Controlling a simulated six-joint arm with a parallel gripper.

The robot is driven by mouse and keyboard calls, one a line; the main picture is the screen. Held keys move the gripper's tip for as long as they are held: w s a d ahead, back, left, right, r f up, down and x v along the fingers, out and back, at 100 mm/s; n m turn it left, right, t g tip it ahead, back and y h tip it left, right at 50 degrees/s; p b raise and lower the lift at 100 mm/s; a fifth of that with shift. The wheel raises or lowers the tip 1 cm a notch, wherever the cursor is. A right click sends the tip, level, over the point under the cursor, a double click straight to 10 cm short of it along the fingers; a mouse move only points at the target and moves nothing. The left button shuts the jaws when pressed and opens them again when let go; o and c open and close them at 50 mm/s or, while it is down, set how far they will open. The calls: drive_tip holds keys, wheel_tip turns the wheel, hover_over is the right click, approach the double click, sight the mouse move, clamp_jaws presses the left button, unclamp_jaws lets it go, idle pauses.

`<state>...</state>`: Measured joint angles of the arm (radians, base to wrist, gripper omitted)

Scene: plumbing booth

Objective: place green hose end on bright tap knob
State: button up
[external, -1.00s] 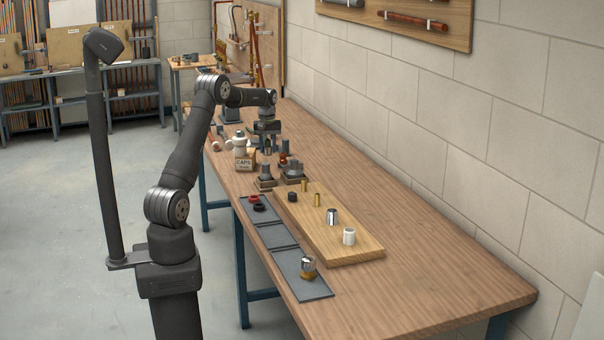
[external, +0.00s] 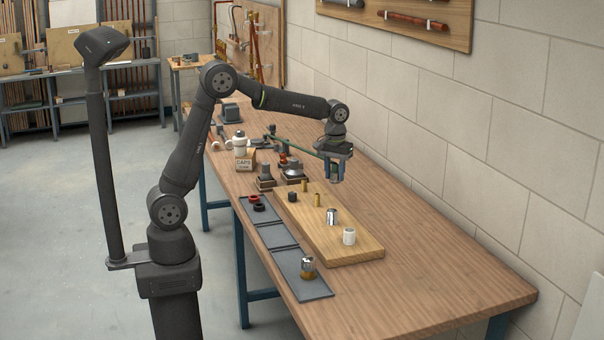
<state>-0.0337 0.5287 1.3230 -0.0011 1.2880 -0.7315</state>
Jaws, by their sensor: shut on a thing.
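My gripper (external: 335,178) is shut on the end of a green hose (external: 300,146), high over the far right edge of the light wooden board. The hose runs from the gripper back and left to a dark fitting (external: 270,132). The held hose end is hidden between the jaws. A bright silver, tapered knob (external: 332,217) stands upright on the board, nearer the camera than the gripper and apart from it. I cannot tell which is the tap knob.
The wooden board (external: 358,254) also bears a white cylinder (external: 349,236), brass pins (external: 317,200) and a black piece (external: 292,197). Dark clamp-like blocks (external: 265,182) and a caps box (external: 243,160) stand behind. The table's right side (external: 440,270) is clear.

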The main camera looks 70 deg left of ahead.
drive_tip(key=s+d+r+m, duration=0.15)
drive_tip(key=s+d, duration=0.35)
drive_tip(key=d, duration=0.5)
drive_tip(key=s+d+m, duration=0.2)
drive_tip(key=s+d, duration=0.4)
drive_tip(key=d, duration=0.4)
drive_tip(key=s+d+m, duration=0.2)
drive_tip(key=s+d, duration=0.4)
drive_tip(key=s, duration=0.3)
drive_tip(key=s+d+m, duration=0.2)
drive_tip(key=s+d, duration=0.5)
drive_tip(key=s, duration=0.3)
hover_over(308, 257)
wheel_tip(308, 257, down, 7)
drive_tip(key=shift+s+d+r, duration=0.15)
drive_tip(key=shift+f, duration=2.05)
